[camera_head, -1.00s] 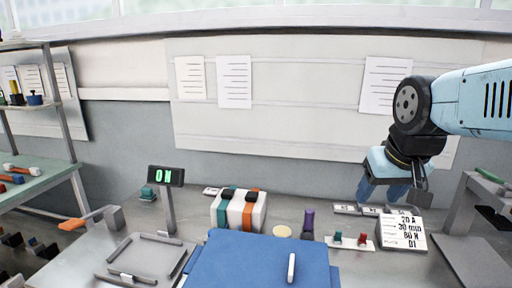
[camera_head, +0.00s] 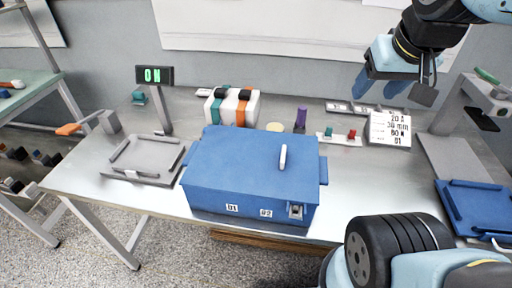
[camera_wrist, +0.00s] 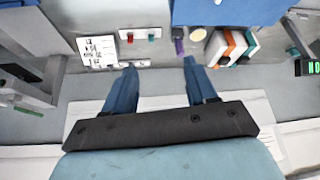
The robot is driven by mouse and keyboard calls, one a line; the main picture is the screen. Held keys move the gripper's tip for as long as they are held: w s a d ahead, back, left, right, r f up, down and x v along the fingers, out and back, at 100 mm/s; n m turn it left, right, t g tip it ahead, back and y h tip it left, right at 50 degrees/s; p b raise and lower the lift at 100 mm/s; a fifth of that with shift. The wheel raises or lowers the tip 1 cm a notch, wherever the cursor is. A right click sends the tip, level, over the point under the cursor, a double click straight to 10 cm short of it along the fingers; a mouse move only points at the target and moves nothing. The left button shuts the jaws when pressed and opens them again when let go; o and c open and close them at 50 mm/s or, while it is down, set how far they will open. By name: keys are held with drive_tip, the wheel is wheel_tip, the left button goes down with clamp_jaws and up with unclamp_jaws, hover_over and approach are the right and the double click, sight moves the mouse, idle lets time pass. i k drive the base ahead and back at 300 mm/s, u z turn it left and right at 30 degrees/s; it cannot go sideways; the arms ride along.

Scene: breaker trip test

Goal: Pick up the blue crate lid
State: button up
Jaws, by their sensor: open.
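The blue crate lid (camera_head: 245,150) lies on top of the blue crate (camera_head: 215,200), which stands at the front middle of the bench. A white upright handle (camera_head: 283,157) is on the lid, right of its centre. The lid's edge by the crate front is partly hard to tell from the box. My gripper (camera_head: 378,88) is open and empty, up above the back right of the bench, well apart from the lid. In the wrist view my open fingers (camera_wrist: 158,68) point towards the bench, and part of the blue crate (camera_wrist: 228,12) shows at the top edge.
A grey tray-like frame (camera_head: 145,160) lies left of the crate, and a blue tray (camera_head: 475,208) lies at right. Behind the crate are striped blocks (camera_head: 232,107), a purple cylinder (camera_head: 301,117), small switches (camera_head: 338,138) and a label card (camera_head: 390,130).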

sight(270, 165)
drive_tip(key=u, duration=0.1)
drive_tip(key=i, duration=0.15)
drive_tip(key=z, duration=2.75)
drive_tip(key=k, duration=2.45)
drive_tip(key=u, duration=0.5)
